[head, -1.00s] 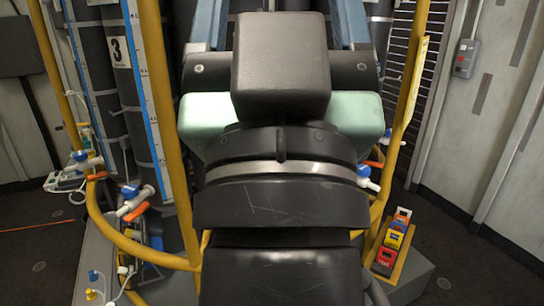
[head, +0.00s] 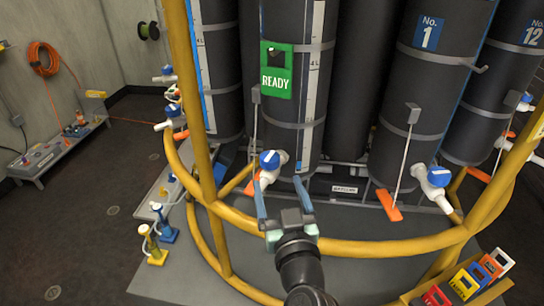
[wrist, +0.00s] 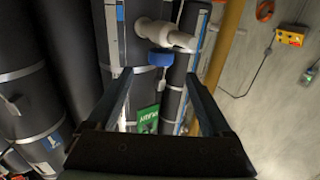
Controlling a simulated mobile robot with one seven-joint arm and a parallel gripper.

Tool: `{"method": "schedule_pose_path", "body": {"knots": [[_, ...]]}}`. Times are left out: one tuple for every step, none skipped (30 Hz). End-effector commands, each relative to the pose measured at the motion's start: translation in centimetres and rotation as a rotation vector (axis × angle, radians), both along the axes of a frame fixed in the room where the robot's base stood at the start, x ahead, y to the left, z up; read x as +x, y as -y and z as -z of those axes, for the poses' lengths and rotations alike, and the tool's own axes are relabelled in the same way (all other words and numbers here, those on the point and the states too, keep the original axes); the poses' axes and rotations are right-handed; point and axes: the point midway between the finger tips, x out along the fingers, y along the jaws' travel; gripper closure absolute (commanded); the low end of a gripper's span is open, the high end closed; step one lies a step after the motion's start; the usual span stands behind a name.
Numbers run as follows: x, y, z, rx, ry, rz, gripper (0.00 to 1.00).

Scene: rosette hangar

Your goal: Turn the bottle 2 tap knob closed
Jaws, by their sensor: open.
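A dark bottle (head: 297,112) with a green READY tag (head: 276,72) stands in the middle of the head view; I read no number on it. Its tap has a blue knob (head: 269,160) on a white body (head: 270,176). My gripper (head: 278,184) is open and empty just below and in front of this tap. In the wrist view, the blue knob (wrist: 160,58) lies between and just beyond the fingertips, with the white tap (wrist: 168,36) behind it. I cannot tell whether a finger touches it. The green tag (wrist: 148,120) shows between the fingers.
A yellow tubular rail (head: 370,247) curves around the bottles, under my gripper, with a yellow post (head: 190,90) to the left. Bottle No. 1 (head: 420,90) with its own blue-knobbed tap (head: 438,177) stands right. Coloured tags (head: 465,284) sit lower right. Open floor lies left.

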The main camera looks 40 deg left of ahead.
Motion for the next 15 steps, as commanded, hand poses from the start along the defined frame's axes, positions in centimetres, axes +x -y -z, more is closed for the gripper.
{"method": "schedule_pose_path", "body": {"knots": [[0.7,-0.9,-0.3,-0.001,0.001,-0.003,0.16],[1.1,-1.4,-0.4,-0.001,0.002,-0.001,0.16],[1.6,-2.0,-0.3,-0.002,0.001,-0.002,0.16],[2.0,-2.4,-0.3,-0.001,0.001,-0.001,0.16],[2.3,-2.8,-0.3,-0.001,0.001,-0.001,0.16],[2.8,-3.4,-0.3,-0.001,0.001,-0.001,0.16],[3.2,-3.8,-0.3,-0.001,0.002,0.000,0.16],[3.5,-4.2,-0.3,-0.001,0.002,-0.001,0.16],[3.9,-4.7,-0.3,-0.001,0.002,-0.001,0.16],[4.2,-5.0,-0.3,-0.001,0.002,0.000,0.16],[4.5,-5.3,-0.3,0.000,0.001,0.000,0.16],[4.8,-5.7,-0.2,0.000,0.001,0.000,0.16],[5.0,-6.0,-0.2,0.000,0.000,0.000,0.16],[5.2,-6.2,-0.2,0.000,0.001,0.001,0.16],[5.4,-6.5,-0.2,-0.001,0.002,0.001,0.16]]}}
